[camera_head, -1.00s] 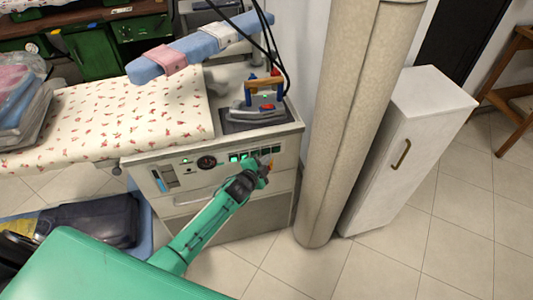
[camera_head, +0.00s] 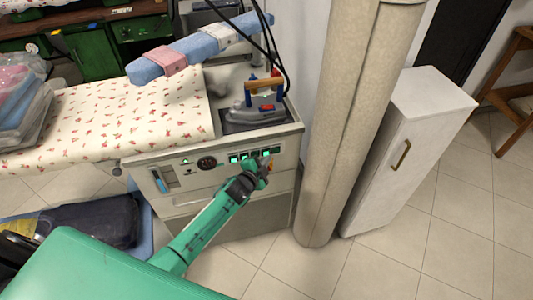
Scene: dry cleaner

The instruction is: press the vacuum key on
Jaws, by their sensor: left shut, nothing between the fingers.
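The ironing station's control panel (camera_head: 177,174) is on the front of the cabinet below the iron. It carries a round gauge (camera_head: 206,163) and a row of green-lit keys (camera_head: 243,155); the key labels are too small to read, so I cannot tell which is the vacuum key. My left gripper (camera_head: 262,164) is shut and empty, with its tips at the right end of the key row. It hides part of the panel there, and I cannot tell whether it touches a key. My right gripper is not in view.
An iron (camera_head: 259,106) rests on its pad above the panel. A floral ironing board (camera_head: 110,120) extends left. A beige column (camera_head: 345,130) stands close right of the station, with a white cabinet (camera_head: 405,140) beyond. Tiled floor is free at front right.

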